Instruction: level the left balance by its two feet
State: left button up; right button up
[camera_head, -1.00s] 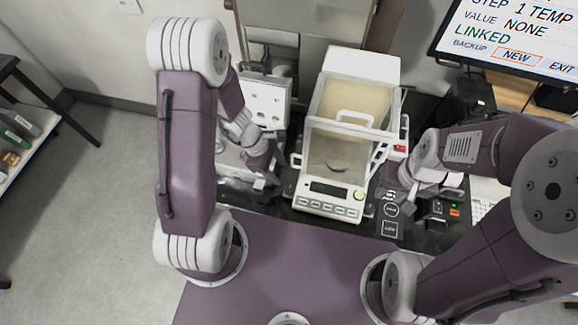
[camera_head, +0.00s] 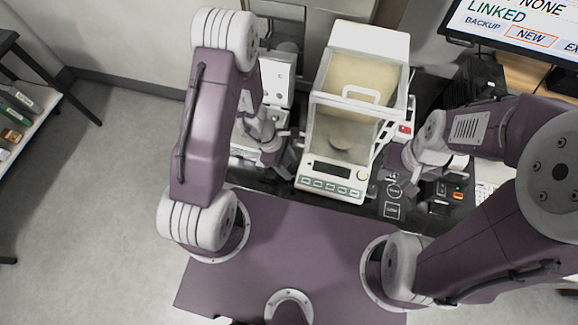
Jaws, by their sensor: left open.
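The balance (camera_head: 335,178) is white with a clear glass draft shield and a small dark display above a row of buttons. It stands on the dark bench in the middle of the view, with a round pan inside. My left gripper (camera_head: 286,163) is low beside its left front corner, seen small and partly behind my own wrist. It is open. My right gripper (camera_head: 388,160) is close to its right side, and its fingers are too hidden to read. The two feet and any level bubble cannot be made out.
A monitor (camera_head: 520,30) stands at the upper right. A white device (camera_head: 277,82) stands behind my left wrist. Printed marks (camera_head: 393,192) and small dark devices (camera_head: 447,190) lie right of the balance. A shelf (camera_head: 25,120) is at the far left, with clear floor between.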

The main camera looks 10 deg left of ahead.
pick_arm(q)
jog(key=shift+f, duration=0.2)
grip_shut()
jog(key=n+b, duration=0.1)
jog(key=b, duration=0.2)
jog(key=shift+f, duration=0.35)
jog(key=shift+r+t, duration=0.15)
jog(key=shift+t, duration=0.15)
jog(key=shift+s+r+n, duration=0.1)
jog(key=shift+r+n, duration=0.15)
jog(key=shift+n, duration=0.05)
grip_release()
